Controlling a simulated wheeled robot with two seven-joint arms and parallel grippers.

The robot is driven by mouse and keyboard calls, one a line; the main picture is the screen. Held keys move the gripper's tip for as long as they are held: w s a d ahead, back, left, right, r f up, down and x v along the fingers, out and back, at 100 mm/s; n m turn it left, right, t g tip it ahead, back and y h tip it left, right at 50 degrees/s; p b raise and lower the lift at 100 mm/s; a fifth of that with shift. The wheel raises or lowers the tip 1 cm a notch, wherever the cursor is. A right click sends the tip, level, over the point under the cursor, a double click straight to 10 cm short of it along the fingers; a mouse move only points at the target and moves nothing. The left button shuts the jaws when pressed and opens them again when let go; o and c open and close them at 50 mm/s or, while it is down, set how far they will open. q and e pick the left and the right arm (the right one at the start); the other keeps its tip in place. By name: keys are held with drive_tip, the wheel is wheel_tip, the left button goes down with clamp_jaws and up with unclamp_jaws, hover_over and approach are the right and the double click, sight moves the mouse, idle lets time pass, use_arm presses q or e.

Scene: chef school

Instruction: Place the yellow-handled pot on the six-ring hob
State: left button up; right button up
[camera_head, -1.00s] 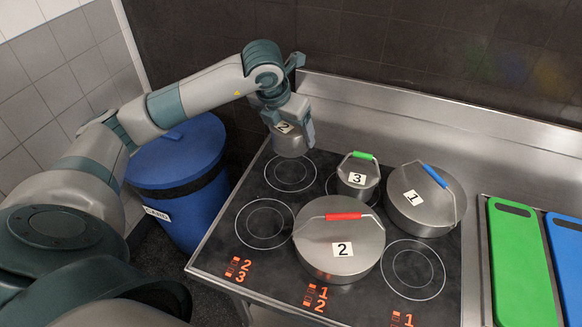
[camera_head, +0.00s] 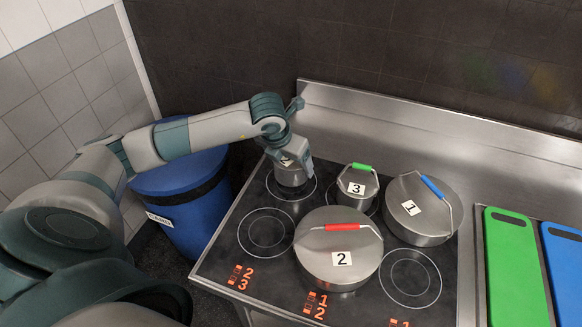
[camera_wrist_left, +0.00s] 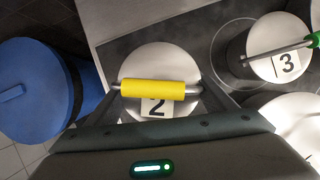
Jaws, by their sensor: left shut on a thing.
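The yellow-handled pot (camera_head: 290,176) is a small steel pot with a lid and a label 2. In the left wrist view its yellow handle (camera_wrist_left: 158,90) lies between the fingers of my left gripper (camera_wrist_left: 160,92), which is shut on it. In the head view my left gripper (camera_head: 293,155) covers the handle. The pot is over the back-left ring of the six-ring hob (camera_head: 255,283), upright and at or just above the glass; I cannot tell if it touches. My right gripper is not in view.
A green-handled pot (camera_head: 357,187) stands close to the right. A blue-handled pot (camera_head: 422,218) and a red-handled pot (camera_head: 338,265) occupy other rings. The front-left ring (camera_head: 265,233) is bare. A blue bin (camera_head: 195,215) stands left of the hob; green (camera_head: 515,265) and blue (camera_head: 565,265) boards lie at right.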

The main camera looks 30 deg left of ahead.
use_arm(q)
wheel_tip(320, 180, down, 2)
drive_tip(key=shift+f+p, duration=0.2)
drive_tip(key=shift+p, duration=0.2)
drive_tip(key=shift+f+b, duration=0.25)
drive_tip(key=shift+b, duration=0.05)
drive_tip(key=o, duration=1.3)
drive_tip(key=shift+r, duration=0.1)
drive_tip(key=shift+r, duration=0.2)
drive_tip(key=shift+s+r, duration=0.15)
drive_tip(key=shift+r, duration=0.15)
drive_tip(key=b+v, duration=0.3)
drive_tip(key=v, duration=0.8)
drive_tip(key=shift+r, duration=0.1)
